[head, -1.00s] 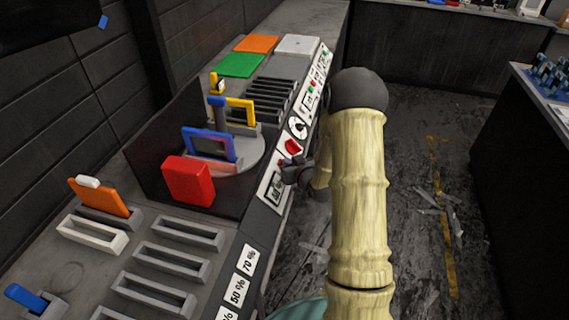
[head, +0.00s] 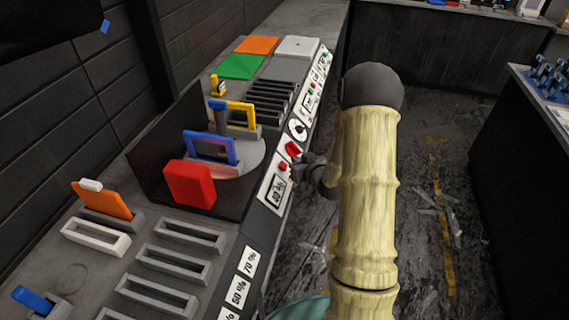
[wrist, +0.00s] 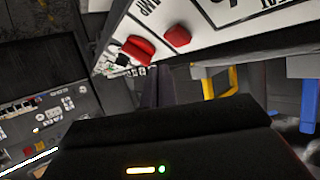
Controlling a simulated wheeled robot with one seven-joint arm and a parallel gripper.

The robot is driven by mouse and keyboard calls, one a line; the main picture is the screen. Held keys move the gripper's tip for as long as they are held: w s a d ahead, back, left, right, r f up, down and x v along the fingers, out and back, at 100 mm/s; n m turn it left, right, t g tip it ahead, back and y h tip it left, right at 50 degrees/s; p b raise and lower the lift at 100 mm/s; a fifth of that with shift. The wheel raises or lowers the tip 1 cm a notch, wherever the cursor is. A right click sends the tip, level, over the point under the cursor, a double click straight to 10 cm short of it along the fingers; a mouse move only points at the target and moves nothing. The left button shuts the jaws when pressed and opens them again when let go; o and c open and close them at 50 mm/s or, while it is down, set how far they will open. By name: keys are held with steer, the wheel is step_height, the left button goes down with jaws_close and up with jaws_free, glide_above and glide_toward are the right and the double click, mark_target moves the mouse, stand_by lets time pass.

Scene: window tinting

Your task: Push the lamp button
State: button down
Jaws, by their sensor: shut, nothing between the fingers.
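The control panel (head: 269,205) runs along the sloped front of the bench. On it are a small red button (head: 283,166) and, just beyond it, a larger red knob (head: 294,149). The wrist view shows the red button (wrist: 177,36) and the red knob (wrist: 138,50) close together, by a partly cut-off label ending in "AMP". My gripper (head: 303,164) is beside the panel, to the right of the button. In the wrist view its dark fingers (wrist: 158,84) are together and empty, pointing toward the knob and button. Whether the tips touch the panel is unclear.
A red block (head: 190,184) and blue and yellow frames (head: 209,146) stand on the bench left of the panel. Slotted grey holders (head: 172,262) are nearer.

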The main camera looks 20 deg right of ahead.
steer(key=shift+s+d+r+p, duration=0.3)
steer(key=shift+d+r, duration=0.1)
steer(key=shift+r, duration=0.1)
steer(key=shift+s+d+r+p, duration=0.2)
steer(key=shift+s+d+r, duration=0.05)
steer(key=shift+d+r, duration=0.2)
